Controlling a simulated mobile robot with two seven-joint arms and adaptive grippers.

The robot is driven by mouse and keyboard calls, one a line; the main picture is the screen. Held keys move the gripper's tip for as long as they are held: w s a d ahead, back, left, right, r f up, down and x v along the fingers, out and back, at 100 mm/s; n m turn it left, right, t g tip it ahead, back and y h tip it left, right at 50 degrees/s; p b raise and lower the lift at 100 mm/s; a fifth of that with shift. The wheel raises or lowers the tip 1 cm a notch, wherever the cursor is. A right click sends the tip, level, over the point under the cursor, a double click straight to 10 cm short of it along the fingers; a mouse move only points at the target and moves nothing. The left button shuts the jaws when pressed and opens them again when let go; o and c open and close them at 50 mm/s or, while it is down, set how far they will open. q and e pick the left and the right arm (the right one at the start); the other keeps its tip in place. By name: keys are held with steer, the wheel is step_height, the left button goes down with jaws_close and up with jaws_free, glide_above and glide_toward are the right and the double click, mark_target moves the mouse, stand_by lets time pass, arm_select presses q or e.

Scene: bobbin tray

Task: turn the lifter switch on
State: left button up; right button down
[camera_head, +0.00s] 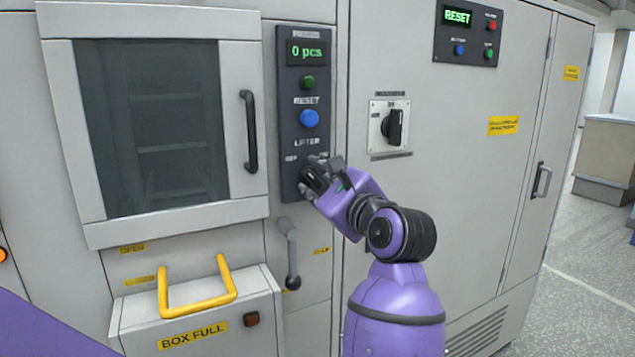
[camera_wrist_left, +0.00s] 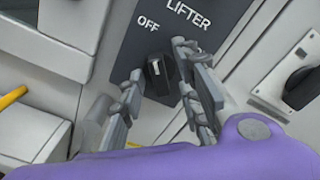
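The lifter switch is a small black rotary knob (camera_wrist_left: 159,76) on a dark control panel (camera_head: 290,130), below the word LIFTER. Its pale mark points roughly toward the OFF label in the left wrist view. In the head view the knob is hidden behind my left gripper (camera_head: 318,174). In the left wrist view, my left gripper (camera_wrist_left: 158,58) is open, with one finger on each side of the knob. Small gaps seem to show between the fingers and the knob; contact is not clear. The ON label is not readable. My right gripper is not in view.
Above the knob are a blue button (camera_head: 309,118), a green button (camera_head: 308,82) and a "0 pcs" display (camera_head: 306,51). A black rotary switch (camera_head: 393,126) is to the right. A door handle (camera_head: 250,130), a grey lever (camera_head: 291,255) and a yellow handle (camera_head: 198,302) are nearby.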

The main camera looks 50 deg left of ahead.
arm_select(q)
jaws_close()
